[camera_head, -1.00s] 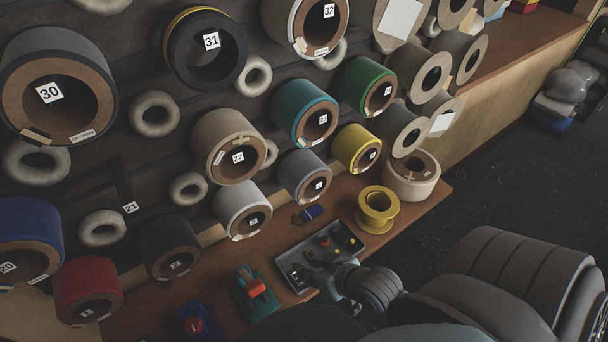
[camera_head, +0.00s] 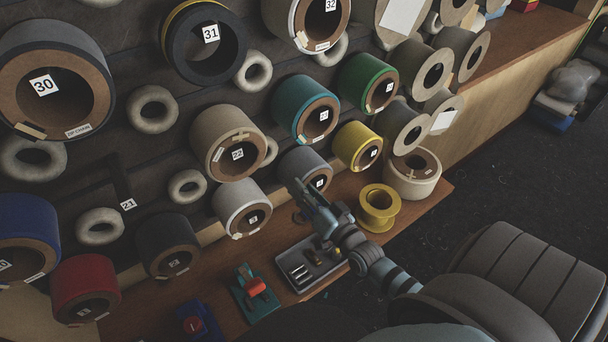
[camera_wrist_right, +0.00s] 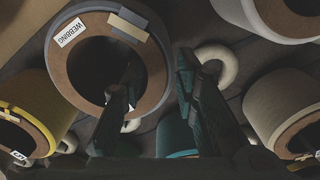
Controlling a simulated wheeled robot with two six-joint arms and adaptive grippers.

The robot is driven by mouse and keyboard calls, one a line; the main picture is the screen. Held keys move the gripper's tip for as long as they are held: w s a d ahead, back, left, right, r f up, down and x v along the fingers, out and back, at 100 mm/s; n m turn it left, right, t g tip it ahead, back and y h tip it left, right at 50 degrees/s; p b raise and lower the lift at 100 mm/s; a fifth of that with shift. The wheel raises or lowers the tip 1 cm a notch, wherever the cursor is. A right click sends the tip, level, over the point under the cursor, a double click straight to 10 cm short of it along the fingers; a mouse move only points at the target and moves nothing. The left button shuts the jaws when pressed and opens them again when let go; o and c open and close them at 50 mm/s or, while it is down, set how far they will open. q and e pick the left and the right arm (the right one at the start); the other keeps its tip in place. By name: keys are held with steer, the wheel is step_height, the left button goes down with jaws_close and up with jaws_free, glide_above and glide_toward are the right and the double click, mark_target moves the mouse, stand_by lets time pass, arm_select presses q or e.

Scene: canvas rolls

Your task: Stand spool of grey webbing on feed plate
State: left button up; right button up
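The spool of grey webbing (camera_head: 303,166) hangs low on the wall rack, between the light grey and yellow rolls; my right gripper hides part of its face. In the right wrist view the grey spool (camera_wrist_right: 155,48) shows its brown face and a WEBBING label. My right gripper (camera_head: 314,197) is in front of it, open. In the wrist view the gripper's (camera_wrist_right: 160,85) left finger overlaps the core hole and the other lies outside the rim; contact cannot be told. I cannot tell which item is the feed plate. My left gripper is out of view.
On the wooden bench stand a yellow flanged spool (camera_head: 378,208), a beige roll (camera_head: 413,174), a grey tray (camera_head: 292,262) with small parts, a green tool with a red part (camera_head: 254,289) and a blue item (camera_head: 199,321). A yellow roll (camera_head: 357,146) hangs close beside the gripper.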

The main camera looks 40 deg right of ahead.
steer(key=w+b, duration=0.1)
steer(key=w, duration=0.4)
steer(key=shift+s+d+r, duration=0.1)
jaws_close()
